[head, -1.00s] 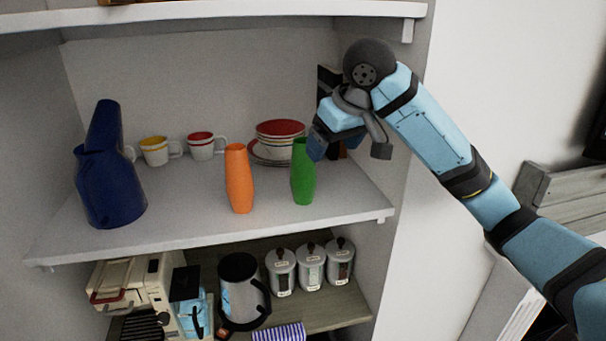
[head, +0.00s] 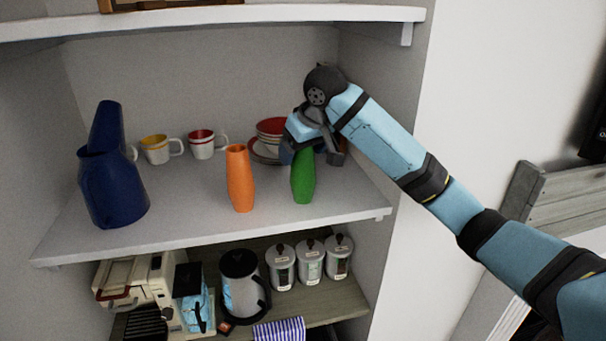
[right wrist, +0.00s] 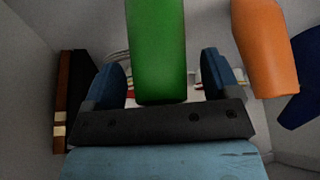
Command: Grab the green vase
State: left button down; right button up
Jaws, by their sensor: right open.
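The green vase (head: 303,178) stands upright on the white shelf (head: 200,227), right of the orange vase (head: 240,180). My right gripper (head: 312,156) is at the top of the green vase and hides its rim in the head view. In the right wrist view the green vase (right wrist: 157,50) lies between the two open blue fingers (right wrist: 160,80), with a gap on each side. The fingers are not shut on it. My left gripper is in no view.
The orange vase also shows close by in the right wrist view (right wrist: 265,45). Red-rimmed bowls (head: 270,130) stand behind the gripper. Cups (head: 202,144) and blue vessels (head: 113,185) stand further left. Canisters (head: 310,262) and a kettle (head: 240,285) fill the shelf below.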

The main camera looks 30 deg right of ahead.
jog(key=shift+c, duration=0.7)
jog(key=c, duration=1.2)
jog(key=shift+c, duration=0.2)
jog(key=shift+r, duration=0.15)
